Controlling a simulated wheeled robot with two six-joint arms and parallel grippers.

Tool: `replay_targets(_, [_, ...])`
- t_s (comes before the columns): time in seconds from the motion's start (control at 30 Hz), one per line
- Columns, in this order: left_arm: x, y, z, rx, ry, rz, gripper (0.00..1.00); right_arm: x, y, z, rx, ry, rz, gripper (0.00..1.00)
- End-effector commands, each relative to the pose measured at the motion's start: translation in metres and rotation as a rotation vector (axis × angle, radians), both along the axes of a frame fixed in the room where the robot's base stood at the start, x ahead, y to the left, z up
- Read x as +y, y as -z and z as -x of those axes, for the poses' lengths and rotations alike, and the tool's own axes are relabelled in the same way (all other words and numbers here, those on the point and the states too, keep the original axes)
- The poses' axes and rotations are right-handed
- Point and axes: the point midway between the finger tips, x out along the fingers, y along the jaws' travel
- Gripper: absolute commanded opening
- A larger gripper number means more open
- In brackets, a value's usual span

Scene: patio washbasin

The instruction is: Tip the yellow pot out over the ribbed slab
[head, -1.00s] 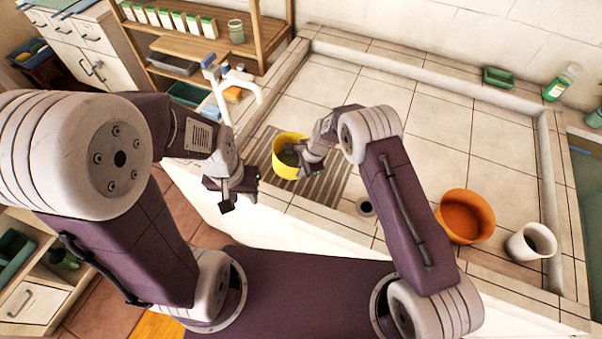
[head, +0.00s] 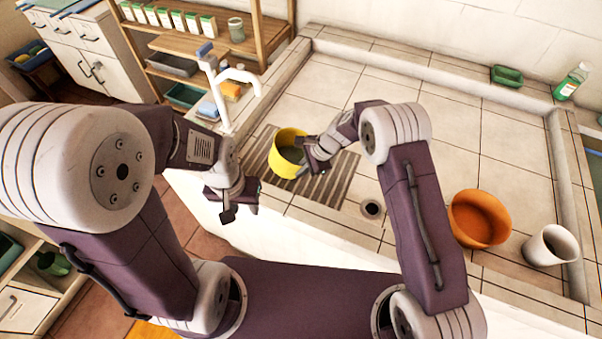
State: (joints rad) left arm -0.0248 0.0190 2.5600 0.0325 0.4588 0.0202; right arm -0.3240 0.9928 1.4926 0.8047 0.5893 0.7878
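Whether the pot touches the slab I cannot tell. My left gripper (head: 238,207) is empty and open, in front of the basin's near left edge, apart from the pot.
A white tap (head: 228,85) stands at the left of the basin. An orange bowl (head: 479,218) and a white cup (head: 550,245) stand at the right, past the drain (head: 371,208). A green tray (head: 507,76) and bottle (head: 572,82) sit on the back ledge. The basin's middle is clear.

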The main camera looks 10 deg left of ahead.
Motion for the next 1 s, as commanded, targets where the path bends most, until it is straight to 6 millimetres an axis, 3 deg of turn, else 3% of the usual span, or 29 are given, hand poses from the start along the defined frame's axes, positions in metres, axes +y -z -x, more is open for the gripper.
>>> replay_targets(1.0, [0.000, 0.081, 0.000, 0.000, 0.000, 0.000, 0.36, 0.001, 0.000, -0.001, 0.038, 0.002, -0.246, 0.00])
